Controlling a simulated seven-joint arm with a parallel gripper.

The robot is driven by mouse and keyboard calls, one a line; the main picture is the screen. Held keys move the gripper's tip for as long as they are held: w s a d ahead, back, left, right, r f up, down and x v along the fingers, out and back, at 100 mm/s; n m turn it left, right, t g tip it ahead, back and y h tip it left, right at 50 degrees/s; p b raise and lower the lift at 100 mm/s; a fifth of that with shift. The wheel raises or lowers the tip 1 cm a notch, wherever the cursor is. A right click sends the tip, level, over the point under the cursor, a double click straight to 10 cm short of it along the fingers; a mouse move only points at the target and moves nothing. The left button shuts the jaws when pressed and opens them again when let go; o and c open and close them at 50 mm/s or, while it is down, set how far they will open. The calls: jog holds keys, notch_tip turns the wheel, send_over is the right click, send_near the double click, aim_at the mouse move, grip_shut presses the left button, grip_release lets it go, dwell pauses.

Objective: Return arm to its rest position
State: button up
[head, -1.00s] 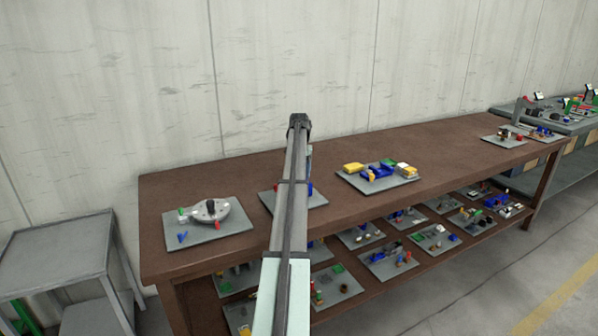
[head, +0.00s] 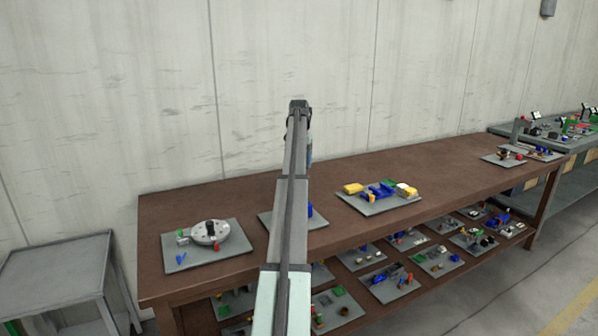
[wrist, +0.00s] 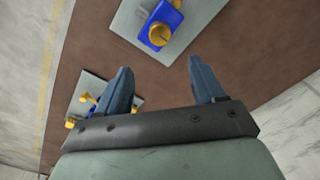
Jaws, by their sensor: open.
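My arm rises from the bottom middle of the head view and stands in front of the brown bench (head: 310,236). My gripper (wrist: 160,82) shows in the wrist view with its two blue fingers apart and nothing between them. It is above the bench, clear of the boards below. In the head view the gripper end is mostly hidden behind my own arm. A grey board with a blue and yellow part (wrist: 160,28) lies beyond the fingertips in the wrist view.
A grey board with a round metal part (head: 210,232) is at the bench's left. A board with yellow and blue parts (head: 380,194) is right of my arm. Several boards fill the lower shelf. A grey side table (head: 60,265) stands at left; the wall (head: 120,90) is behind.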

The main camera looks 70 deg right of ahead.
jog(key=shift+r, duration=0.35)
jog(key=shift+w, duration=0.1)
dwell(0.3)
